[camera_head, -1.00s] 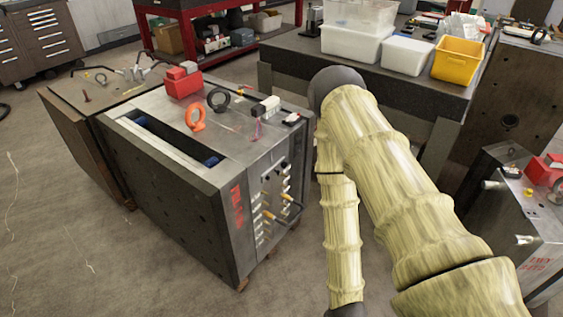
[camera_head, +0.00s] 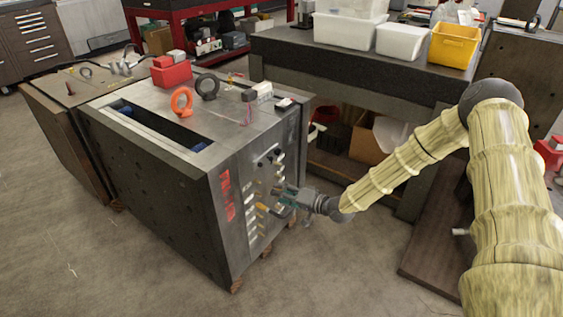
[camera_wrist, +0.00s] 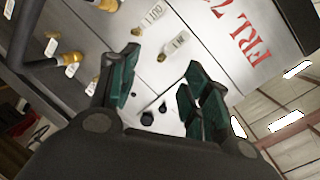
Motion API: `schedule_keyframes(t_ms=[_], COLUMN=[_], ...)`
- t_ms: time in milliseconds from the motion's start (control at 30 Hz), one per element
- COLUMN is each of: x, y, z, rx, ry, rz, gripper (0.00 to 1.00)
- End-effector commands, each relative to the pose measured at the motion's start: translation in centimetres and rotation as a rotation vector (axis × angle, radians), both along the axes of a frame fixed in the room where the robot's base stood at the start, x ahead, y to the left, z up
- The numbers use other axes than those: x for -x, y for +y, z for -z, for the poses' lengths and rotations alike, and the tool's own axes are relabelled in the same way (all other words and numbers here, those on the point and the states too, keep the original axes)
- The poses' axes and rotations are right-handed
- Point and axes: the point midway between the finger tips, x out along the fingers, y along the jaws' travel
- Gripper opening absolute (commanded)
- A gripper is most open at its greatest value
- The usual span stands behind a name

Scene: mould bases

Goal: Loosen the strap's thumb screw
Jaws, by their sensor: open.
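The mould base (camera_head: 185,170) is a large grey steel block with red lettering on its side face. My gripper (camera_head: 284,195) is at that face, among brass fittings and pale tags. In the wrist view, my gripper (camera_wrist: 160,68) is open, its two green-padded fingers spread in front of the face with nothing between them. Small dark round parts, screws or holes (camera_wrist: 147,118), show on bright metal between the fingers. Dark knobs (camera_head: 276,152) show on the face above the gripper in the head view. I cannot tell which part is the strap's thumb screw.
Brass fittings with tags (camera_wrist: 72,58) and a dark bar (camera_wrist: 38,32) lie close to the left finger. An orange eyebolt (camera_head: 182,101), a black ring (camera_head: 207,86) and a red block (camera_head: 171,71) are on top. A dark bench (camera_head: 360,60) stands behind.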

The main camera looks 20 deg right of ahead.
Motion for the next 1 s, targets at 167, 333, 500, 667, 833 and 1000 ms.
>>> schedule_keyframes(t_ms=[167,333,500,667,833,1000], x=[-4.2,-5.9,-6.5,-7.7,-9.8,-12.0], y=[-6.0,-9.6,-10.5,-9.5,-7.8,-6.1], z=[-3.1,-5.2,-6.0,-6.0,-5.9,-6.0], rx=[-0.065,-0.092,-0.098,-0.097,-0.097,-0.097], ry=[-0.128,-0.193,-0.213,-0.213,-0.213,-0.213], rz=[0.019,0.021,0.019,0.017,0.017,0.018], gripper=[0.48,0.48,0.48,0.48,0.48,0.48])
